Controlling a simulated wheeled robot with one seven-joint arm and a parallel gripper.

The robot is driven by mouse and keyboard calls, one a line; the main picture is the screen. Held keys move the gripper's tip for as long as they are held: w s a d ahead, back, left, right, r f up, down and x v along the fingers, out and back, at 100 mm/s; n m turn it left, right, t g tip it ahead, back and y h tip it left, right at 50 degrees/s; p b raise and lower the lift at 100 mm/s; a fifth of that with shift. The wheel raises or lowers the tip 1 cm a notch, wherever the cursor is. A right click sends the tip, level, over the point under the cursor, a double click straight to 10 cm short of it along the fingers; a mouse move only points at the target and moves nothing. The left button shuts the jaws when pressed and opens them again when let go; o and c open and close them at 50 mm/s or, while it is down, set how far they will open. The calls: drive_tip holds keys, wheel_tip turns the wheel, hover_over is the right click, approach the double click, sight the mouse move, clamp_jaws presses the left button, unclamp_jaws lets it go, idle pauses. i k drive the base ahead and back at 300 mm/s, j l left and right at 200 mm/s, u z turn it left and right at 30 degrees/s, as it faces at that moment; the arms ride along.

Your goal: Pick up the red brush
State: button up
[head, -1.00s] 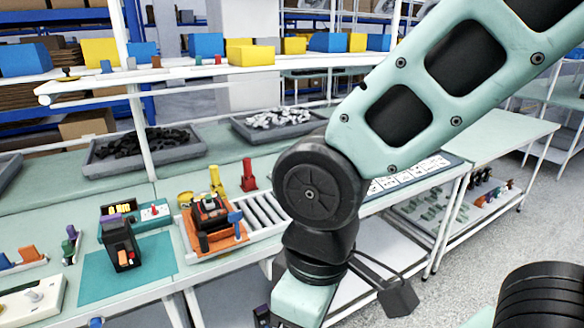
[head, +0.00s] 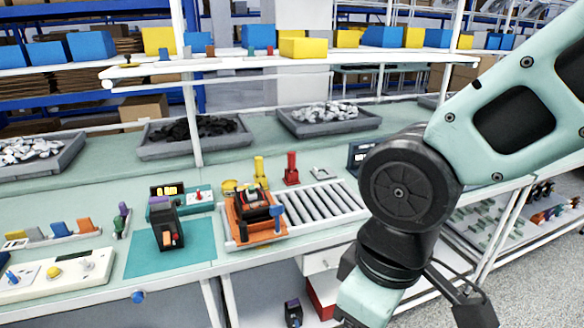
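A red upright piece (head: 291,170), wide at its base and narrower above, stands on the bench behind the roller strip. It may be the red brush, but it is too small to be sure. A similar yellow piece (head: 259,169) stands to its left. My arm comes in from the right and bends down in front of the bench, right of the red piece. My gripper is below the picture's lower edge and does not show.
An orange fixture (head: 250,232) with a dark device sits left of the rollers (head: 318,205). A black breaker-like unit (head: 167,228) stands on a teal mat (head: 140,258). Grey trays (head: 195,150) line the back. A white shelf (head: 225,75) overhangs the bench.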

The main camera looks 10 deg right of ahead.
sight(291, 155)
drive_tip(key=i+l+u, duration=0.4)
drive_tip(key=i, duration=0.3)
drive_tip(key=i+l+u, duration=0.4)
drive_tip(key=i+l, duration=0.2)
